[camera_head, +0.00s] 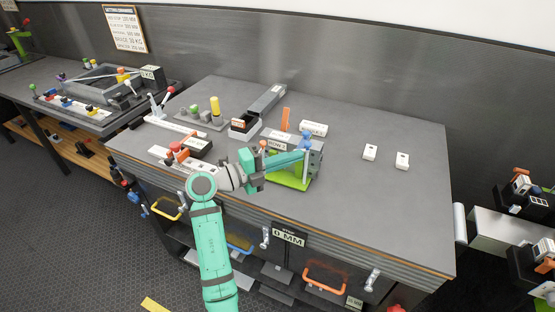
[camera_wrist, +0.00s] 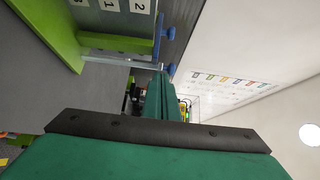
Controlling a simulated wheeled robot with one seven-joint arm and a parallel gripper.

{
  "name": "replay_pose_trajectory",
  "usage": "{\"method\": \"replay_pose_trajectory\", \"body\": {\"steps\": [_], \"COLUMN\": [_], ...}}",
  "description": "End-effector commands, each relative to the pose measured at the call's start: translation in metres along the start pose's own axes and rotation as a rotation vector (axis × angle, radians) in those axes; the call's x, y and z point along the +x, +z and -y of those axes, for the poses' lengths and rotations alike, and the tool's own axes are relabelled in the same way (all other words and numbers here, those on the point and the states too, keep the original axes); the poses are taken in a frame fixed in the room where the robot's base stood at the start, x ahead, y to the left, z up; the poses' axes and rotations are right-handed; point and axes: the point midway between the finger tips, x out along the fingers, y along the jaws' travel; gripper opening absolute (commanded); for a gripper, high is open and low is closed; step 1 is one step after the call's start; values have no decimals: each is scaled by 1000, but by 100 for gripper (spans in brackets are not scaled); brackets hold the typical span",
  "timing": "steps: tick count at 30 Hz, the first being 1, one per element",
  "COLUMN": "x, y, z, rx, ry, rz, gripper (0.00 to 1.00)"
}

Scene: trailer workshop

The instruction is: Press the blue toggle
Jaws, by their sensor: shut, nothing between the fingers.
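A blue toggle (camera_head: 306,137) stands at the upper right of a grey device with a green base (camera_head: 290,182) on the workbench. In the wrist view two blue knob-like parts show, one beside my fingertips (camera_wrist: 171,68) and one farther up (camera_wrist: 170,33); I cannot tell which is the toggle. My gripper (camera_head: 301,155) is shut and empty, reaching across the front of the device, with its tip just below the blue part. Its teal fingers also show in the wrist view (camera_wrist: 158,80). Whether they touch the blue part cannot be told. My gripper hides part of the device's front.
A grey long box (camera_head: 266,98), a yellow cylinder (camera_head: 215,105) and an orange upright piece (camera_head: 285,119) stand behind and left. Red-handled parts (camera_head: 178,150) lie left of my arm. Two small white switches (camera_head: 370,152) sit to the right, with clear bench (camera_head: 400,210) around them.

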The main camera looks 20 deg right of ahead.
Motion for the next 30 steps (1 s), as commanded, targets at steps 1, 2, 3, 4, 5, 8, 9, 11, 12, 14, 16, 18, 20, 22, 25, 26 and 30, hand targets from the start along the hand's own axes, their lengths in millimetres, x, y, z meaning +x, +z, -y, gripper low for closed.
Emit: {"method": "replay_pose_trajectory", "body": {"steps": [1,2,3,4,5,8,9,11,12,14,16,18,20,22,25,26,30], "x": [2,3,4,6,6,7,8,8,9,9,9,9,9,9,8,8,7], "y": [1,2,2,2,2,4,4,5,5,5,5,5,5,5,6,6,5], "z": [0,0,0,0,0,0,0,0,0,0,0,0,0,0,0,0,0], "rx": [0,0,0,0,0,0,0,0,0,0,0,0,0,0,0,0,0], "ry": [0,0,0,0,0,0,0,0,0,0,0,0,0,0,0,0,0], "rz": [-1,-3,-5,-7,-8,-9,-9,-10,-11,-11,-11,-11,-11,-11,-10,-10,-9], "gripper": [0,0,0,0,0,0,0,0,0,0,0,0,0,0,0,0,0]}}
